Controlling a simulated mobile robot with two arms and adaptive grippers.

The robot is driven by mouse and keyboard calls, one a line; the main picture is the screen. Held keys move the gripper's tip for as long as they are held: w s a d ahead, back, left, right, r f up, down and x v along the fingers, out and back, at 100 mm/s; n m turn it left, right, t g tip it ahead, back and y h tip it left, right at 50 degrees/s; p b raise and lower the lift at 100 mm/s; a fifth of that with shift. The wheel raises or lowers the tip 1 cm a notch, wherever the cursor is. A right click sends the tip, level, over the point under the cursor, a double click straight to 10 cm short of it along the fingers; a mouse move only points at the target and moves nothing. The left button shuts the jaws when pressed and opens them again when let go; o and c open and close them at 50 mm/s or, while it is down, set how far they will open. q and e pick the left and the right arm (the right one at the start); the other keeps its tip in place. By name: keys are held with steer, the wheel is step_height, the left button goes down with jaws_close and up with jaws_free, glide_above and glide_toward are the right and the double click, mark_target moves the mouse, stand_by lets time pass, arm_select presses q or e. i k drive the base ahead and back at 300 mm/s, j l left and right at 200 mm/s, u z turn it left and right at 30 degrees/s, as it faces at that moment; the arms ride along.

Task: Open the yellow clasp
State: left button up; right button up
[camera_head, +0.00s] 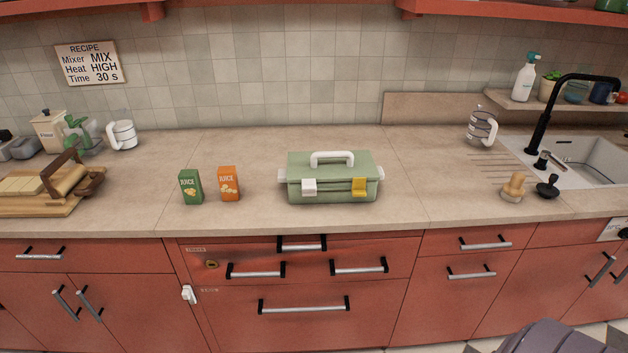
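A green lunchbox-like case (333,193) stands on the counter in the middle, with its lid down and a white handle (332,158) on top. The yellow clasp (359,187) is on the right part of its front face, lying against the front. A white clasp (309,187) is on the left part of the front and seems to stick out a little. I cannot tell from here whether either clasp is latched. Neither of my grippers is in view.
A green juice carton (190,187) and an orange one (229,184) stand left of the case. A wooden board (45,207) is at far left, a sink (590,162) at far right.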

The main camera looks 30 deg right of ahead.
mark_target(358, 183)
steer(key=z, duration=1.4)
